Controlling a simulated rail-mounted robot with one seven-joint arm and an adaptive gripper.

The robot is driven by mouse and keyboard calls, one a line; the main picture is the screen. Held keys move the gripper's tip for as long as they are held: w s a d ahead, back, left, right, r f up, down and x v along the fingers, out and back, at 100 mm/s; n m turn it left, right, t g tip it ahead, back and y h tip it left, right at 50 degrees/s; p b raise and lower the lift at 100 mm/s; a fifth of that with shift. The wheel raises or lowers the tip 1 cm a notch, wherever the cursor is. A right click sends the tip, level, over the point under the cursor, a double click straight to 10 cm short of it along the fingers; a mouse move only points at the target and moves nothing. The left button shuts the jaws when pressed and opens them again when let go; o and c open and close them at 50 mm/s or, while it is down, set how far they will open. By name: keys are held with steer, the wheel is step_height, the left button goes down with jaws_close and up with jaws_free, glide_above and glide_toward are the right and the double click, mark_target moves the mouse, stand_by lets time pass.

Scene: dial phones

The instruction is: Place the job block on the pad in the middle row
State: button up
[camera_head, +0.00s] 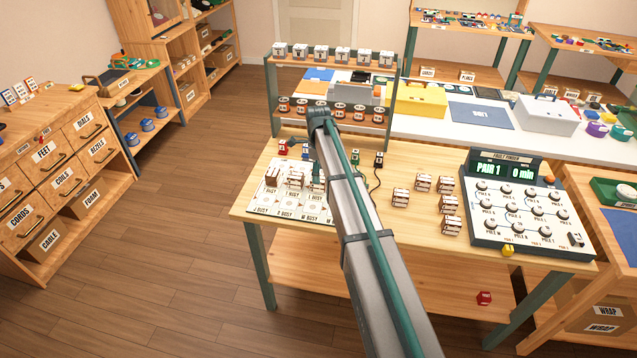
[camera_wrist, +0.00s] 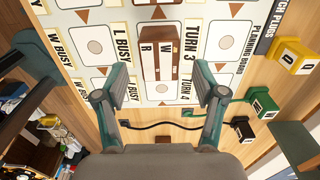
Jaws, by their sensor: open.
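The planning board (camera_wrist: 68,18), white with printed pads, orange triangles and "TURN" and "BUSY" labels, lies on the table; it also shows in the head view (camera_head: 262,204). A brown job block (camera_wrist: 150,68) with white lettered faces stands on it in the wrist view. Other brown-and-white blocks (camera_head: 272,174) stand on the board in the head view. My gripper (camera_wrist: 162,88) is open over the board, its fingers on either side of the block's near end in the picture, with gaps visible. Bare pads (camera_wrist: 95,46) lie beside the block. My arm hides part of the board in the head view.
More brown-and-white blocks (camera_head: 424,182) stand on the table right of my arm. The fault finder console (camera_head: 520,218) stands farther right. Yellow (camera_wrist: 292,56), green (camera_wrist: 262,103) and black (camera_wrist: 243,130) plugs line the board's edge, with a black cord. A two-tier rack (camera_head: 391,100) stands behind.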

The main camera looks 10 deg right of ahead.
step_height(320, 180, up, 7)
steer(key=b, duration=0.1)
steer(key=shift+b, duration=0.35)
